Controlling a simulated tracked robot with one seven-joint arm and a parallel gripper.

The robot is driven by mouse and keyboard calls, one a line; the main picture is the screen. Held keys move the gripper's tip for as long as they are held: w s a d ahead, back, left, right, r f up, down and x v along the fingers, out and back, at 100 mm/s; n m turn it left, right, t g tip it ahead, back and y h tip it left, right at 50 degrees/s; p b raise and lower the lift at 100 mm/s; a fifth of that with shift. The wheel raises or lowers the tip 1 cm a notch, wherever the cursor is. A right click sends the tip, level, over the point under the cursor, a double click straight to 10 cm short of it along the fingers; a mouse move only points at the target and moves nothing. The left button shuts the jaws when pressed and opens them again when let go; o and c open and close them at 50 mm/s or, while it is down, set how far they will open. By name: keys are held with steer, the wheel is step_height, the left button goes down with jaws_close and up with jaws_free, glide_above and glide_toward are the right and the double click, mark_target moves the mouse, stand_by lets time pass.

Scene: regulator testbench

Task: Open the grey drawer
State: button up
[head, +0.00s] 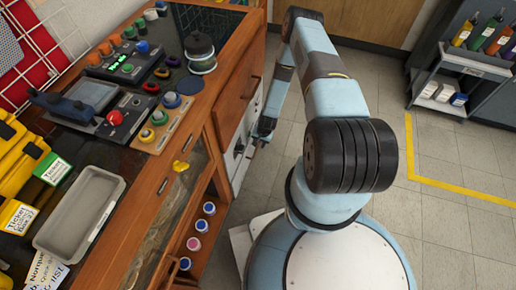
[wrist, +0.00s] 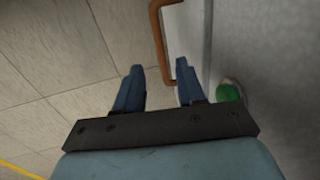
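The grey drawer front (head: 236,152) is on the side of the wooden bench in the head view, partly hidden by my arm. In the wrist view a grey front (wrist: 196,25) runs up the right side, with an orange-brown bar handle (wrist: 157,38) standing out from it. My gripper (wrist: 159,72) is open, its two blue fingers apart. The handle's bar shows in the gap between the fingertips, with its lower end by the right finger. Contact cannot be told. In the head view my gripper (head: 262,130) is small and dark beside the front.
A green knob (wrist: 229,91) is on the grey front, right of my right finger. A wooden drawer (head: 238,95) is above. An open shelf with several small bottles (head: 194,243) is nearer. Tiled floor (head: 440,150) is clear to the right; a grey cart (head: 465,68) stands beyond.

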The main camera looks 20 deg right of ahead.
mark_target(257, 148)
steer(key=shift+w+a+f, duration=0.1)
steer(key=shift+a+f, duration=0.05)
steer(key=shift+f, duration=0.8)
steer(key=shift+w+a+f, duration=0.15)
steer(key=shift+f, duration=0.8)
steer(key=shift+w+a+f, duration=0.1)
steer(key=shift+a+f, duration=0.05)
steer(key=shift+f, duration=0.8)
jaws_close()
